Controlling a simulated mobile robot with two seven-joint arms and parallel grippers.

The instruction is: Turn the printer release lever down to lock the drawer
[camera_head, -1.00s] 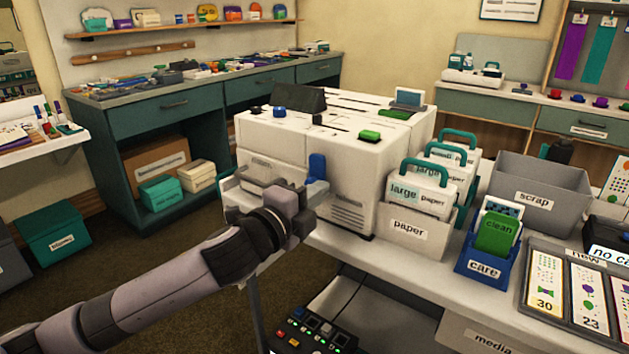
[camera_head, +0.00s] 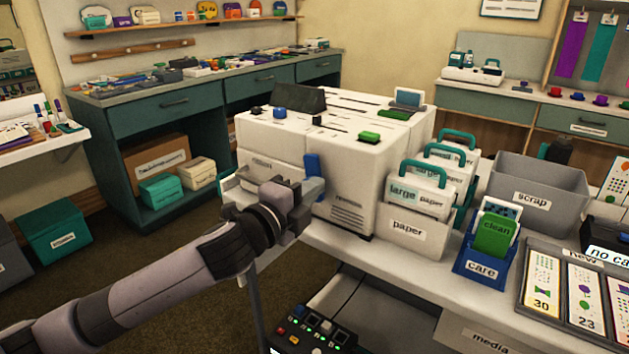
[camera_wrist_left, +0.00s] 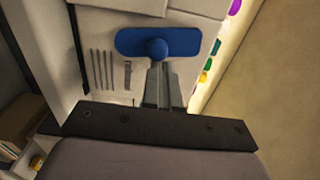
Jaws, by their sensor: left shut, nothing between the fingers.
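The white printer (camera_head: 350,165) stands on the counter. Its blue release lever (camera_head: 312,165) is on the front face and points up in the head view. In the left wrist view the lever (camera_wrist_left: 180,43) is a wide blue bar with a round knob, straight ahead of the fingers. My left gripper (camera_head: 312,188) is shut and empty, close below and in front of the lever. In the wrist view its fingertips (camera_wrist_left: 158,68) are close to the knob; I cannot tell if they touch. The drawer area low on the printer's left is partly hidden by my arm. My right gripper is not in view.
A paper holder (camera_head: 408,235), a blue care box (camera_head: 482,270) and a grey scrap bin (camera_head: 540,200) stand right of the printer. A dark button panel (camera_head: 315,325) sits below the counter edge. Open floor (camera_head: 130,255) lies to the left.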

